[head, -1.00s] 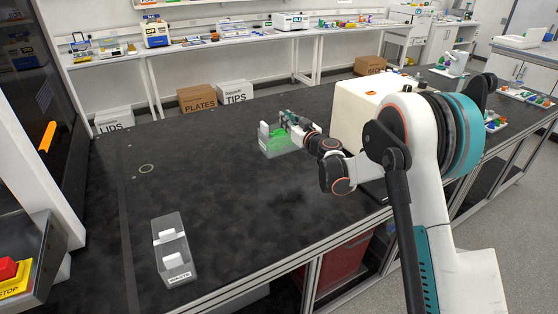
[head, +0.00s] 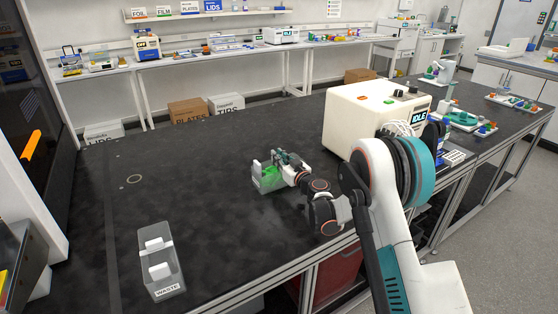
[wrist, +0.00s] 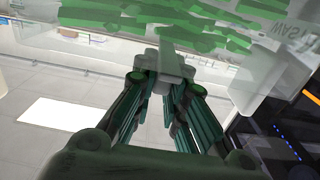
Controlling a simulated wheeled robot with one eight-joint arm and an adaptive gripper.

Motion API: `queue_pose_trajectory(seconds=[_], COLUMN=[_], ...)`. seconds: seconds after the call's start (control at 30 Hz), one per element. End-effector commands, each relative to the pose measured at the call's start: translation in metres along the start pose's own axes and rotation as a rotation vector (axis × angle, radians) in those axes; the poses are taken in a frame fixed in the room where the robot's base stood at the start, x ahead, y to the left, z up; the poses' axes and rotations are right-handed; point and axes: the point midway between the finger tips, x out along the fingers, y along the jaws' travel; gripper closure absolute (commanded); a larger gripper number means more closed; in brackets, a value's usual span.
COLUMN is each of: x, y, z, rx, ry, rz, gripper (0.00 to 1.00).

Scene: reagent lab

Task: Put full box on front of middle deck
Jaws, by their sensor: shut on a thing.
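The full box (head: 266,181) is a clear box with bright green contents, at the middle of the dark bench in the head view. My gripper (head: 281,159) is shut on its back right side. Whether the box clears the bench top is hard to tell. In the wrist view the box (wrist: 235,55) fills the top, with green pieces inside and an upside-down label partly cut off. My gripper fingers (wrist: 174,68) meet at its near wall. I cannot make out a middle deck for certain; a dark cabinet (head: 30,110) stands at the left edge.
A second clear box labelled WASTE (head: 167,291), with white parts inside, stands at the bench's front left. A cream machine reading IDLE (head: 362,118) stands right of my gripper. The bench between the WASTE box and the cabinet is mostly clear.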

Motion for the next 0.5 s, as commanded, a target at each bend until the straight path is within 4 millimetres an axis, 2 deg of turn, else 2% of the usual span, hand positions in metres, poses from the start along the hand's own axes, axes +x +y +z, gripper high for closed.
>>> queue_pose_trajectory(seconds=[0.27, 0.3, 0.37, 0.5], x=[0.0000, -0.0001, -0.0001, 0.0000], y=[0.0000, 0.0000, 0.0000, -0.0001], z=[0.0024, 0.0019, 0.0015, 0.0013], rx=[0.000, 0.000, 0.000, 0.000], ry=[0.000, 0.000, 0.000, 0.000], rz=[0.000, 0.000, 0.000, 0.000], gripper=[1.00, 0.81, 0.68, 0.68])
